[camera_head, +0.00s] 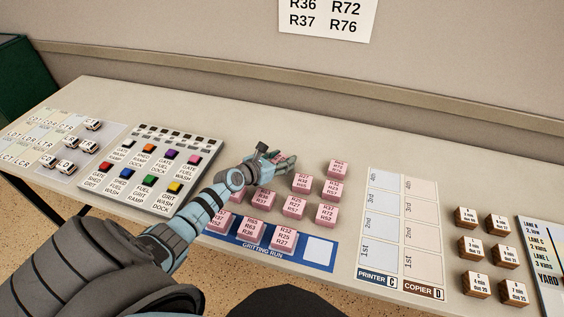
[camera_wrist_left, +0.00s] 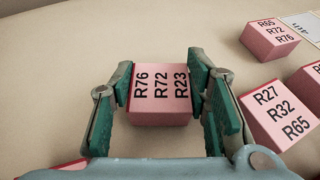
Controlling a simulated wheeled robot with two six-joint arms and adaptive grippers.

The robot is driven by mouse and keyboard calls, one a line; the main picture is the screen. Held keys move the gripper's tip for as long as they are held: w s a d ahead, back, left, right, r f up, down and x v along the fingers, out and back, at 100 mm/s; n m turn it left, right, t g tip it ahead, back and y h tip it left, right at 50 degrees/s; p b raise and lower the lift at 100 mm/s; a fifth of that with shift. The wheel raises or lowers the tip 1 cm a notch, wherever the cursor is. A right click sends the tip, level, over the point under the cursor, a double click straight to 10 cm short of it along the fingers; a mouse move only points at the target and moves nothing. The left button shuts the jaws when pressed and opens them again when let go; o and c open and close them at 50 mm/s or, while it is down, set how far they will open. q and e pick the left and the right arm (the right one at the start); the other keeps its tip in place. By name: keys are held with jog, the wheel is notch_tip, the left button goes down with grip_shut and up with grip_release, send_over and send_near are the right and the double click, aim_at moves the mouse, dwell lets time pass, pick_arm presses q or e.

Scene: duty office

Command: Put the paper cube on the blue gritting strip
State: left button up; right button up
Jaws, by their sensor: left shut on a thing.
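Several pink paper cubes with black route codes stand in rows on the table in the head view, one of them (camera_head: 293,207) near the middle. My left gripper (camera_head: 278,160) is at the back of these rows. In the left wrist view the gripper (camera_wrist_left: 160,100) is shut on a pink cube (camera_wrist_left: 160,108) reading R76, R72, R23, with green finger pads on both sides. In the head view the hand mostly hides this cube. The blue gritting strip (camera_head: 255,249) lies along the front edge. Cubes stand on its left and middle, and its right white square (camera_head: 320,249) is bare. My right gripper is out of view.
A grey button panel (camera_head: 150,180) is left of the cubes, with small van pieces (camera_head: 68,167) beyond it. A printer and copier chart (camera_head: 397,235) and brown blocks (camera_head: 475,285) are to the right. The table (camera_head: 200,118) is clear behind the cubes.

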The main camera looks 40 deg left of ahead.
pick_arm(q)
jog(key=shift+f, duration=0.15)
jog(key=o, duration=1.2)
jog(key=shift+c, duration=0.2)
